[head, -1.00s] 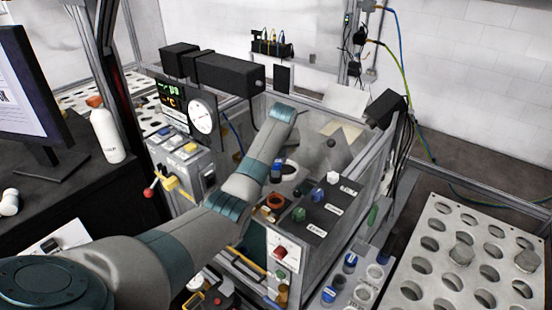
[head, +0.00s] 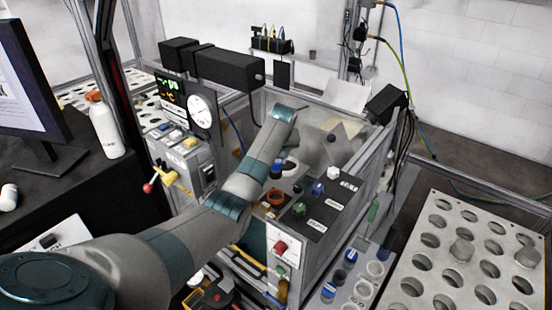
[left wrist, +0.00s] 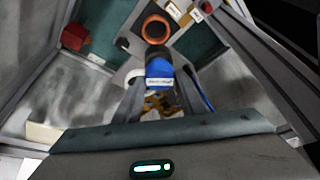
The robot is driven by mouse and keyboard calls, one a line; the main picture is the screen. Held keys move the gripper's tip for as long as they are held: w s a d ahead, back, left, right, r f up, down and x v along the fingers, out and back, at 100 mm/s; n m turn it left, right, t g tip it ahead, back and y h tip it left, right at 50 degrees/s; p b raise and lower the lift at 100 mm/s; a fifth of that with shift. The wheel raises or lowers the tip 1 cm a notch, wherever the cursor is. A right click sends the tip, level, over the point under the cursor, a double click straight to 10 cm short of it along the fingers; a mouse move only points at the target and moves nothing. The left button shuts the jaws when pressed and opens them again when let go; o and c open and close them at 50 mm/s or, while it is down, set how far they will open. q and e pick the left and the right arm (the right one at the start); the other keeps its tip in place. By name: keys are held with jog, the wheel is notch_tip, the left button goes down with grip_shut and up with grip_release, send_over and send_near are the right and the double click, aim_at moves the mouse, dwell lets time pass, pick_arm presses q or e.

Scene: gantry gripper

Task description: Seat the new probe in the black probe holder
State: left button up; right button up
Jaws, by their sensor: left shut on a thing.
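My left gripper (left wrist: 160,90) is shut on a blue part with a white label (left wrist: 160,72), seen in the left wrist view. I cannot tell for sure that this part is the new probe. In the head view my left arm reaches over the open-topped machine, and its fingers are mostly hidden by the arm. A blue part with black (head: 277,169) shows beside the arm's end there. A black rack (head: 271,45) with several coloured leads stands on the far wall ledge; I cannot tell if it is the probe holder. My right gripper is not in view.
An orange ring (head: 274,197) sits close to the held part; it also shows in the wrist view (left wrist: 156,29). A dark panel with coloured caps (head: 322,210) lies right of it. Machine walls and frame bars surround the gripper. A perforated plate (head: 450,285) stands at right.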

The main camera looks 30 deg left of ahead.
pick_arm(q)
jog(key=shift+f+b, duration=0.35)
jog(key=shift+f, duration=0.5)
jog(key=o, duration=1.2)
jog(key=shift+d+r, duration=0.1)
jog(key=shift+r, duration=0.1)
jog(key=v, duration=1.7)
jog(key=shift+s, duration=0.1)
